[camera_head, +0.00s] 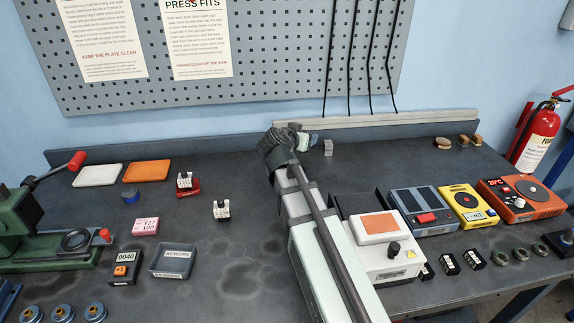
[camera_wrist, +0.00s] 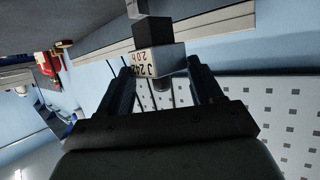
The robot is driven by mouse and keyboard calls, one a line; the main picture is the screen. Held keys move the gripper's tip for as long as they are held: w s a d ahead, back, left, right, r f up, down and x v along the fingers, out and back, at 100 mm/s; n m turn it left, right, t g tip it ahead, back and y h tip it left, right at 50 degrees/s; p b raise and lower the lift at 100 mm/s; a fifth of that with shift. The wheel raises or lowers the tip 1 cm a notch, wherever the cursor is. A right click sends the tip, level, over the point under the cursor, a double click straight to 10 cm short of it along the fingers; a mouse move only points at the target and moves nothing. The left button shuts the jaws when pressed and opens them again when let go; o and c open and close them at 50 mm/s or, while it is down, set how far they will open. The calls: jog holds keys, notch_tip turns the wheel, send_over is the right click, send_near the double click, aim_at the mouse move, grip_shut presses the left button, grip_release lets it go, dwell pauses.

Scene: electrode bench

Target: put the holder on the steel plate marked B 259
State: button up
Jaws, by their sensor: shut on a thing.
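My gripper (camera_head: 303,141) is near the back of the bench, left of the grey devices. In the wrist view my gripper (camera_wrist: 162,82) is shut on a holder (camera_wrist: 157,62), a pale block with a printed label, partly legible as "J 242". A black section and a grey end extend from it, away from my palm. In the head view a grey block (camera_head: 328,147) shows just right of the fingertips; whether it belongs to the held holder is unclear. Other labelled holders stand on a red base (camera_head: 188,193) and on the bench (camera_head: 222,211). No marking B 259 is legible.
A white tray (camera_head: 97,175) and orange tray (camera_head: 146,172) lie at the back left. A pink labelled block (camera_head: 145,226), a counter (camera_head: 125,268) and a grey labelled tray (camera_head: 171,261) are in front.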

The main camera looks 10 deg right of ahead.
jog(key=w+a+n+t+y, duration=0.1)
jog(key=w+a+n+y, duration=0.1)
jog(key=w+a, duration=0.35)
jog(key=shift+s+a+f, duration=0.15)
jog(key=shift+f, duration=2.2)
jog(key=shift+s+a+f, duration=0.1)
jog(key=shift+s+f, duration=0.05)
jog(key=shift+f, duration=2.15)
jog(key=shift+f, duration=0.15)
jog(key=o, duration=1.3)
jog(key=v, duration=1.2)
jog(key=shift+s+d, duration=0.1)
jog(key=shift+d, duration=0.05)
